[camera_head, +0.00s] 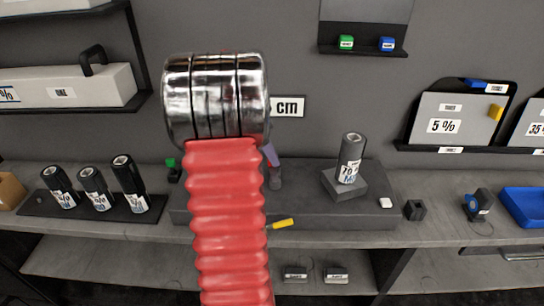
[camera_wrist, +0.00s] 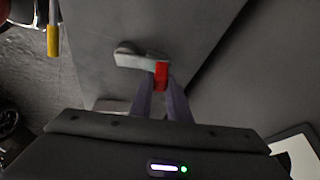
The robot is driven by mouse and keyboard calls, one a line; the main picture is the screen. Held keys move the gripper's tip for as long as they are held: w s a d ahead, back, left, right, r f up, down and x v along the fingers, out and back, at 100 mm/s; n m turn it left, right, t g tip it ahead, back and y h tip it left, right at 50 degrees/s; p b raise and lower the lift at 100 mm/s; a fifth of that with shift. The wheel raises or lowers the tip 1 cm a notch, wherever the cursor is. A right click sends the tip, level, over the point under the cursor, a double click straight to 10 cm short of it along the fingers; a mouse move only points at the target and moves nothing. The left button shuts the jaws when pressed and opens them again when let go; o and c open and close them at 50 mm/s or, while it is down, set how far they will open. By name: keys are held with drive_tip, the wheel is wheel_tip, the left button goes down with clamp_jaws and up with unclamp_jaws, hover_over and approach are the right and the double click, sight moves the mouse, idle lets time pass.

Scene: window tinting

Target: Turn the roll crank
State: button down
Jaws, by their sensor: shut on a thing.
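The crank shows in the wrist view as a grey lever (camera_wrist: 135,60) with a red handle (camera_wrist: 161,70) at its right end. My gripper (camera_wrist: 161,86) has its two purple fingers on either side of the red handle, shut on it. In the head view my red arm and chrome wrist hide the crank. Only a bit of my purple gripper (camera_head: 271,156) shows there, beside the arm above the grey bench block. A dark roll (camera_head: 350,160) with a white label stands upright on a small block at the right of the bench block.
Several black rolls (camera_head: 93,183) stand on a dark tray at the left. A yellow-handled tool (camera_head: 282,224) lies at the bench block's front; a yellow piece (camera_wrist: 53,40) shows in the wrist view. A white block (camera_head: 385,203), a black holder (camera_head: 415,209) and a blue tray (camera_head: 527,206) are at the right.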

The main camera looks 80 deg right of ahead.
drive_tip(key=shift+a, duration=0.25)
drive_tip(key=shift+d, duration=0.2)
drive_tip(key=shift+s+d+m, duration=0.1)
drive_tip(key=shift+s+m, duration=0.1)
drive_tip(key=shift+m, duration=0.1)
drive_tip(key=shift+s+d+m+y, duration=0.15)
drive_tip(key=shift+s+m+y, duration=0.45)
drive_tip(key=shift+m, duration=0.5)
drive_tip(key=shift+s+m+y, duration=0.4)
drive_tip(key=shift+s+m, duration=0.15)
drive_tip(key=shift+m, duration=0.5)
drive_tip(key=shift+s+m+y, duration=0.4)
drive_tip(key=shift+s+m, duration=0.1)
drive_tip(key=shift+m, duration=0.55)
